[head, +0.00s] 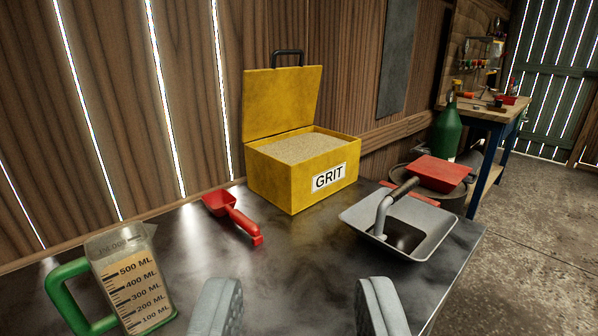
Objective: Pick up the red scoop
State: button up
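The red scoop (233,217) lies on the dark metal tabletop (290,255), left of the middle in the head view. Its bowl points to the back left, and its handle runs toward the front right, ending in a raised tip. My gripper (297,305) shows at the bottom edge as two grey padded fingers set wide apart. It is open, with only tabletop visible between the fingers. The scoop lies beyond the fingertips and a little to the left, apart from them.
A yellow open-lidded grit box (275,180) stands behind the scoop. A measuring jug (128,280) with a green handle stands front left. A grey metal tray (365,220) with a pipe-like handle sits at right. A workbench (490,115) and green bottle (446,132) are farther back.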

aim_at(222, 203)
jog(key=i+l+u, duration=0.35)
jog(key=l, duration=0.3)
jog(key=i+l+u, duration=0.15)
jog(key=l, duration=0.2)
jog(key=i+l+u, duration=0.2)
jog(key=l, duration=0.2)
jog(key=k+j, duration=0.05)
jog(key=k, duration=0.05)
